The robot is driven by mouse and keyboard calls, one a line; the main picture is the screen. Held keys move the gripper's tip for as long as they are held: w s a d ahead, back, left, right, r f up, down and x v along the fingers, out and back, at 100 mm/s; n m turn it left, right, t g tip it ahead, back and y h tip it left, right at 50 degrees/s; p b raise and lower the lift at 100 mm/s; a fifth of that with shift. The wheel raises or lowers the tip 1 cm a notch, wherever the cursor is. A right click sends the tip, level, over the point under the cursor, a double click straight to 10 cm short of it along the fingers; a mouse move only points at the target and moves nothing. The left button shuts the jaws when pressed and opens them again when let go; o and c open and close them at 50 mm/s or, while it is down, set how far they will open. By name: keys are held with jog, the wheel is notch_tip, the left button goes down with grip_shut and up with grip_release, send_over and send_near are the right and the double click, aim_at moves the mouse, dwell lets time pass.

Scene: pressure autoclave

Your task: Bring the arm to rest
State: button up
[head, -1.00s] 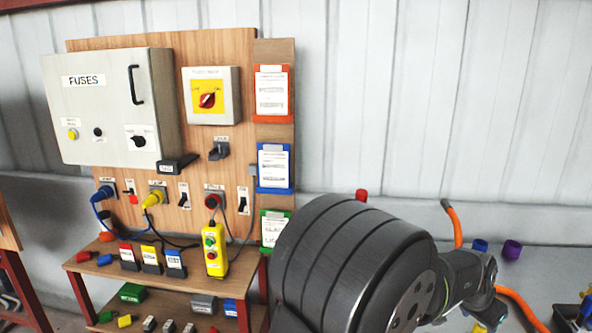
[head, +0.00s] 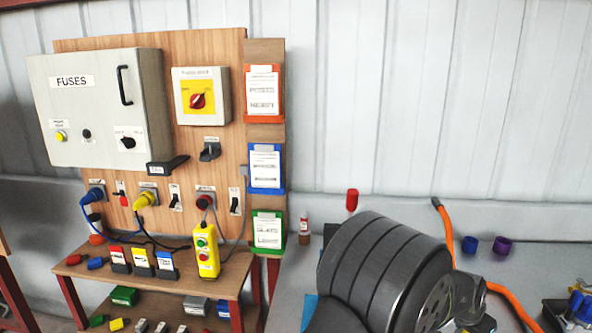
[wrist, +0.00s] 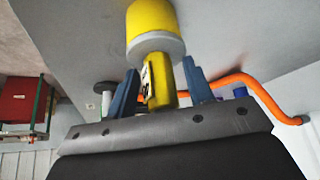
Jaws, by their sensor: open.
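My gripper (wrist: 161,90) shows in the wrist view as two blue fingers standing well apart, so it is open. A yellow part with a pale grey collar (wrist: 155,45) shows between and beyond the fingers. I cannot tell whether it touches them, but they are not closed on it. In the head view my dark, thick arm fills the lower right centre, and the gripper's fingertips are not clearly seen there.
A wooden panel (head: 225,52) with a fuse box (head: 95,108) stands at left, above a shelf (head: 228,288) of small parts. An orange hose (head: 448,225), blue cap (head: 469,245), purple cap (head: 502,246) and red cylinder (head: 352,200) surround my arm. A small bottle (head: 304,229) stands left of it.

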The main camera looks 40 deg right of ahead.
notch_tip(320, 180, up, 5)
jog(key=shift+r, duration=0.1)
jog(key=shift+s+a+r, duration=0.2)
jog(key=shift+s+a, duration=0.05)
jog(key=shift+s, duration=0.1)
jog(key=shift+f, duration=0.1)
jog(key=shift+w+d+f, duration=0.1)
jog(key=shift+w+f, duration=0.05)
jog(key=shift+f, duration=0.05)
jog(key=f, duration=0.4)
jog(key=shift+w+d+f, duration=0.1)
jog(key=shift+w, duration=0.15)
jog(key=v, duration=0.9)
jog(key=shift+d, duration=0.1)
